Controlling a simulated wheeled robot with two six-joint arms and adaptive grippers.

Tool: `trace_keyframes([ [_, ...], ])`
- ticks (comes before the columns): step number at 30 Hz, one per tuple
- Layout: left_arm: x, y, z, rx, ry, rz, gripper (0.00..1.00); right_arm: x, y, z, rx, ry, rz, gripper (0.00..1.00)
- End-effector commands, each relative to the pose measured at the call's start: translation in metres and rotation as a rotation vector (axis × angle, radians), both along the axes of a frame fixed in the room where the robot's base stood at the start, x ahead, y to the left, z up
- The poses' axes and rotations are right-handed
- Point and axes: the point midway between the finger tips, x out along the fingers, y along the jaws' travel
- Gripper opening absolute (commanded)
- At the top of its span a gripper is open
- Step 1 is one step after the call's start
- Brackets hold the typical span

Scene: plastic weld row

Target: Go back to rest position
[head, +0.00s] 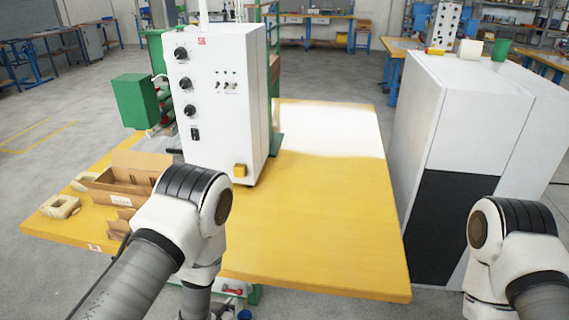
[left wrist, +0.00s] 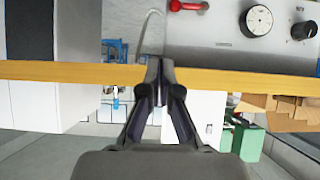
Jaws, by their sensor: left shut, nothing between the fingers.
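My left gripper (left wrist: 160,75) shows in the left wrist view, its dark fingers closed together with nothing between them. The fingertips appear in front of the yellow table edge (left wrist: 70,72). In the head view my left arm comes in at the lower left and bends at a white and black joint in front of the yellow table (head: 320,220). I cannot make out the left gripper clearly there. My right arm shows at the lower right of the head view, but its gripper is out of the picture.
A white machine (head: 222,110) with black knobs stands on the table, a green box (head: 135,100) beside it. An open cardboard box (head: 125,185) and beige parts (head: 60,207) lie at the left. A white cabinet (head: 460,110) stands at the right. The table's right half is clear.

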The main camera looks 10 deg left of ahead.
Motion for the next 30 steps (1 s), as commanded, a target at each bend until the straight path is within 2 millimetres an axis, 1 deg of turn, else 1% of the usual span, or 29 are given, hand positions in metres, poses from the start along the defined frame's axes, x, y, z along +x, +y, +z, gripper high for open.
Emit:
trace_keyframes([
  [2,-0.007,0.013,-0.006,-0.007,0.023,0.033,0.00,0.000,0.000,0.000,0.000,0.000,0.000,0.59],
  [3,-0.018,0.021,-0.011,-0.010,0.057,0.055,0.00,0.000,0.000,0.000,0.000,0.000,0.000,0.59],
  [5,-0.041,0.033,-0.025,-0.011,0.153,0.083,0.00,0.000,0.000,0.000,0.000,0.000,0.000,0.59],
  [6,-0.062,0.040,-0.035,-0.010,0.239,0.100,0.00,0.000,0.000,0.000,0.000,0.000,0.000,0.59],
  [8,-0.099,0.048,-0.051,-0.008,0.388,0.114,0.00,0.000,0.000,0.000,0.000,0.000,0.000,0.59],
  [9,-0.126,0.051,-0.059,-0.008,0.493,0.118,0.00,0.000,0.000,0.000,0.000,0.000,0.000,0.59],
  [10,-0.145,0.052,-0.063,-0.008,0.568,0.119,0.00,0.000,0.000,0.000,0.000,0.000,0.000,0.59],
  [11,-0.163,0.052,-0.066,-0.007,0.639,0.115,0.00,0.000,0.000,0.000,0.000,0.000,0.000,0.59],
  [12,-0.186,0.052,-0.069,-0.007,0.726,0.111,0.00,0.000,0.000,0.000,0.000,0.000,0.000,0.59],
  [15,-0.227,0.049,-0.070,0.002,0.893,0.076,0.00,0.000,0.000,0.000,0.000,0.000,0.000,0.59],
  [18,-0.244,0.048,-0.070,0.009,0.972,0.056,0.00,0.000,0.000,0.000,0.000,0.000,0.000,0.59],
  [30,-0.245,0.048,-0.070,0.011,0.978,0.054,0.00,0.000,0.000,0.000,0.000,0.000,0.000,0.59],
])
